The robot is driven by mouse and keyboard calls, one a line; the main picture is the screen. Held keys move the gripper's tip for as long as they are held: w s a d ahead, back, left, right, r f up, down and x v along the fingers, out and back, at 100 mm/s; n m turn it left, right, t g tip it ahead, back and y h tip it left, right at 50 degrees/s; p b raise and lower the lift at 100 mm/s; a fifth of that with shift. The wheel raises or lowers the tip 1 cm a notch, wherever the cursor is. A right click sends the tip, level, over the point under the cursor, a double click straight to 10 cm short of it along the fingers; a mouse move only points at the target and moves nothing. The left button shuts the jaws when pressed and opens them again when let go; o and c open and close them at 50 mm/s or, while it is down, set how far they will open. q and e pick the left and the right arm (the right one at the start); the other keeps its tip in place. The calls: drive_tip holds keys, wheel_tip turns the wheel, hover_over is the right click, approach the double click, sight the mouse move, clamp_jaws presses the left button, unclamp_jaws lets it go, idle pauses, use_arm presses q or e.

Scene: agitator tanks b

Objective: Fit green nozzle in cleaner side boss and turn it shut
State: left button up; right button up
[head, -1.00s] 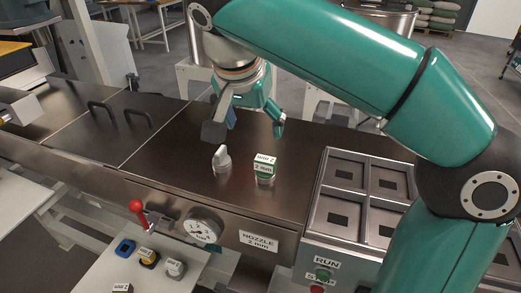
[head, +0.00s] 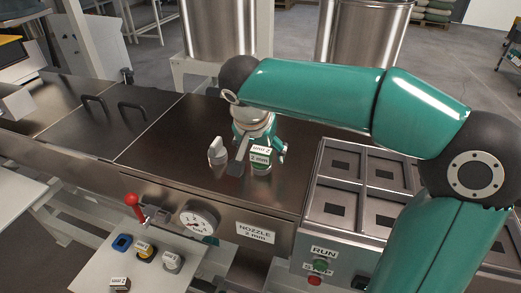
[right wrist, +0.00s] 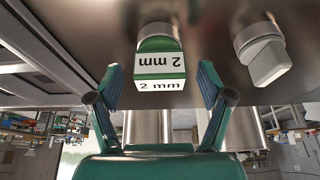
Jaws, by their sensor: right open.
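My right gripper (head: 257,168) is open at the nozzle. In the right wrist view the fingers of my right gripper (right wrist: 160,90) are on either side of it, with gaps showing. My left gripper is not in view.
A grey knob (head: 217,151) stands close left of the nozzle and also shows in the right wrist view (right wrist: 268,62). A gauge (head: 198,220), a red-handled lever (head: 133,201) and a "NOZZLE 2 mm" plate (head: 255,232) are in front. A compartment tray (head: 312,210) is at right.

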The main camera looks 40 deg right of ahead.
clamp_jaws()
drive_tip(key=m+g, duration=0.2)
drive_tip(key=m, duration=0.4)
idle(0.7)
drive_tip(key=m+g+p, duration=0.1)
drive_tip(key=m, duration=0.3)
drive_tip(key=shift+g, duration=0.4)
drive_tip(key=shift+m+g+p, duration=0.3)
drive_tip(key=shift+m, duration=0.7)
